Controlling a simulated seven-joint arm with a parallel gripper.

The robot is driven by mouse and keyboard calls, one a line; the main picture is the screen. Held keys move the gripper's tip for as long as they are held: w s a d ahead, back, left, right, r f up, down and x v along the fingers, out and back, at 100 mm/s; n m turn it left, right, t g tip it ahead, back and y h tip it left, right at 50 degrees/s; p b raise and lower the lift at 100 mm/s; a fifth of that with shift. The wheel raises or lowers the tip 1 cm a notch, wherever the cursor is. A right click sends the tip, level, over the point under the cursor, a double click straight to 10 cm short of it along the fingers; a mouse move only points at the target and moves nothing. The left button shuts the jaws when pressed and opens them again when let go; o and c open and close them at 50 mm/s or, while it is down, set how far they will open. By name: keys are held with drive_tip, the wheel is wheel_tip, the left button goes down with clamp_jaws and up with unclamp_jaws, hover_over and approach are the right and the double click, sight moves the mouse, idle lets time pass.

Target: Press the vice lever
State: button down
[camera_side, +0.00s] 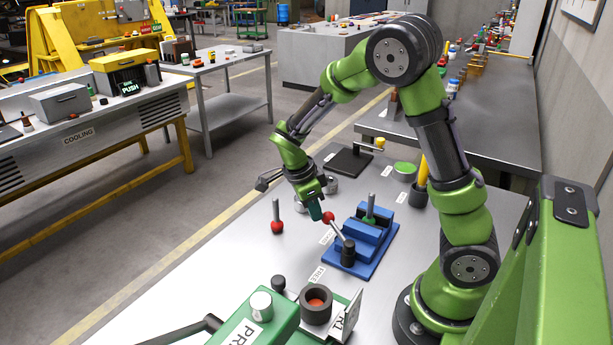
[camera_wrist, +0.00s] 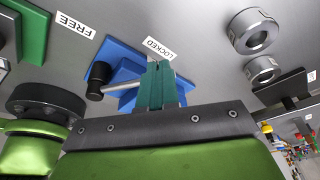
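The blue vice (camera_side: 375,238) sits on the grey table, and part of it shows in the wrist view (camera_wrist: 122,62). Its lever (camera_side: 338,232) is a silver rod with a red ball (camera_side: 328,217), running from a black pivot (camera_side: 347,252). The rod also shows in the wrist view (camera_wrist: 122,89); its ball is hidden there behind my fingers. The lever points toward the LOCKED label (camera_wrist: 158,48). My gripper (camera_side: 316,211) has its teal fingers together, right beside the red ball. Contact is unclear. The wrist view shows the closed fingers (camera_wrist: 162,88) over the rod's end.
The FREE label (camera_side: 317,277) lies nearer the green press (camera_side: 262,318). A red-balled pin (camera_side: 277,226) stands left of the vice. Metal rings (camera_wrist: 252,32) and a black plate with a handle (camera_side: 348,161) lie behind.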

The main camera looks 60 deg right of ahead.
drive_tip(key=shift+s+d, duration=0.2)
drive_tip(key=shift+d, duration=0.1)
drive_tip(key=w+a+r, duration=0.4)
drive_tip(key=a+r, duration=0.2)
drive_tip(key=r, duration=0.4)
drive_tip(key=shift+w+r, duration=0.2)
drive_tip(key=shift+w, duration=0.05)
drive_tip(key=s+a+r+n+t+y, duration=0.2)
drive_tip(key=s+n, duration=0.4)
drive_tip(key=n, duration=0.5)
drive_tip(key=s+a+r+n+t+y, duration=0.2)
drive_tip(key=s+a+r+n+t, duration=0.3)
drive_tip(key=n, duration=0.5)
drive_tip(key=shift+s+r+n+t+y, duration=0.2)
drive_tip(key=shift+s+n+t+y, duration=0.15)
drive_tip(key=shift+s+t, duration=0.85)
